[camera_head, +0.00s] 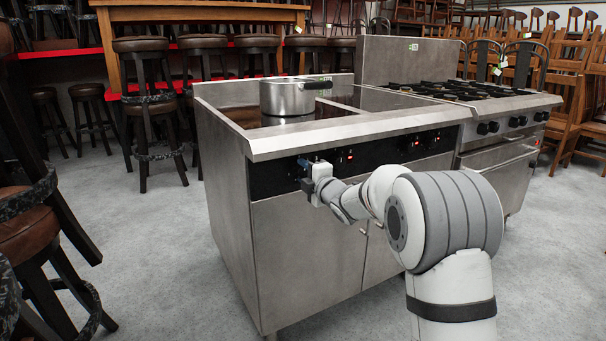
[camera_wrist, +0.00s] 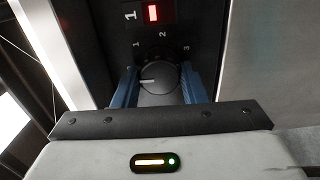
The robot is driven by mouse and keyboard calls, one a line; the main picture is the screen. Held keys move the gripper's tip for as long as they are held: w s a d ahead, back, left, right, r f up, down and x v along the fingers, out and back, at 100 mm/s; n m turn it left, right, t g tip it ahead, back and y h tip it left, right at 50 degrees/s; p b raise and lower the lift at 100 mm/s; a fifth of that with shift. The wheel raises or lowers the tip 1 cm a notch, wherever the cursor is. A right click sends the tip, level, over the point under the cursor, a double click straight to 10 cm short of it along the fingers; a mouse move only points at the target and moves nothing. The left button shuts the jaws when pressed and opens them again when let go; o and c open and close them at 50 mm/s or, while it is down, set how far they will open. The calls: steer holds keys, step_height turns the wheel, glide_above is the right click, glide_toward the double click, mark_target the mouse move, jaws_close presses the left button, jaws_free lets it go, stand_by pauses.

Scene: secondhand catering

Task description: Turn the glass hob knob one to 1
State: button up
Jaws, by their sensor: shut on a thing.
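The dark round hob knob one (camera_wrist: 158,98) shows in the wrist view, below a large white "1" and a small red lit display (camera_wrist: 152,13). Its white pointer line points left. The printed figures 2 and 3 stand above it and at its upper right, with a fainter mark at the upper left. My gripper (camera_wrist: 160,86) has one blue finger on each side of the knob and is shut on it. In the head view my gripper (camera_head: 311,176) is at the front panel of the glass hob (camera_head: 345,98), and it hides the knob.
A steel pot (camera_head: 287,98) stands on the glass hob. Other knobs and a red display (camera_head: 349,154) are to the right on the panel. A gas range (camera_head: 500,118) adjoins at the right. Stools (camera_head: 143,85) crowd the left and back. The grey floor in front is clear.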

steer(key=shift+m, duration=0.3)
steer(key=m+p, duration=0.2)
steer(key=m, duration=0.2)
steer(key=shift+d+m, duration=0.1)
steer(key=shift+m, duration=0.2)
steer(key=shift+f+m+p, duration=0.15)
steer(key=shift+m+p, duration=0.4)
steer(key=shift+m, duration=0.6)
steer(key=shift+f+m+p, duration=0.1)
steer(key=shift+m+p, duration=0.45)
steer(key=shift+m, duration=0.6)
steer(key=o, duration=1)
steer(key=shift+r, duration=0.1)
steer(key=shift+c, duration=0.2)
steer(key=shift+r, duration=0.1)
steer(key=shift+s+d, duration=0.2)
steer(key=shift+s, duration=0.1)
steer(key=p+v, duration=0.1)
steer(key=v, duration=0.6)
